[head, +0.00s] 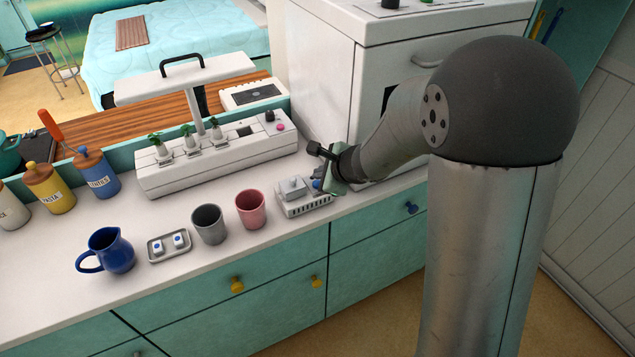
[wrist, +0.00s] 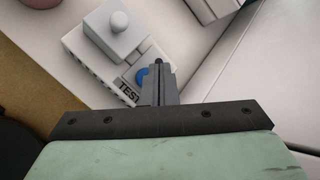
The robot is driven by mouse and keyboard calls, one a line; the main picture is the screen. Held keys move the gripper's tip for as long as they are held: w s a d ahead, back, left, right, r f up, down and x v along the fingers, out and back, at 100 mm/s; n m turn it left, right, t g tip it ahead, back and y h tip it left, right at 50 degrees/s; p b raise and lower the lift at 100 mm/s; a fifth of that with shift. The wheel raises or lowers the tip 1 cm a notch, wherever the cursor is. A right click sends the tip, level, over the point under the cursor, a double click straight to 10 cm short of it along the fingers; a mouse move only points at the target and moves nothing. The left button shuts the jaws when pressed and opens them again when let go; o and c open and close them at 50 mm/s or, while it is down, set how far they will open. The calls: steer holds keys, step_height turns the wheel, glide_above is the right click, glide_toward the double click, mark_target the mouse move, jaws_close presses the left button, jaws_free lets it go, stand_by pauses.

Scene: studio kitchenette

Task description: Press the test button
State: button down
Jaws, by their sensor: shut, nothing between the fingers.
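The test unit is a small light-grey box (head: 303,208) on the counter, just right of the pink cup. In the wrist view its body (wrist: 101,57) carries a white knob (wrist: 118,21) on a raised block and a black TEST label (wrist: 128,92). The blue test button (wrist: 141,76) beside the label is partly covered by my fingers. My gripper (wrist: 159,63) is shut and empty, its tips over or just beside the button's right side. I cannot tell whether they touch it. In the head view my gripper (head: 321,180) hangs at the unit's right end, partly hiding it.
A pink cup (head: 251,210), grey cup (head: 209,225), small tray (head: 161,250) and blue jug (head: 110,252) stand left of the unit. Behind is a long white planter (head: 170,183) with sprouts, a knob and a pink button. A white appliance (head: 322,75) stands behind my arm.

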steer(key=shift+f, duration=0.1)
steer(key=shift+f+b, duration=0.4)
steer(key=shift+b, duration=0.25)
steer(key=shift+f+b, duration=0.35)
steer(key=shift+b, duration=0.15)
stand_by(0.4)
stand_by(0.4)
steer(key=shift+r+p, duration=0.6)
steer(key=shift+r, duration=0.25)
step_height(320, 180, up, 5)
steer(key=p, duration=0.4)
stand_by(0.5)
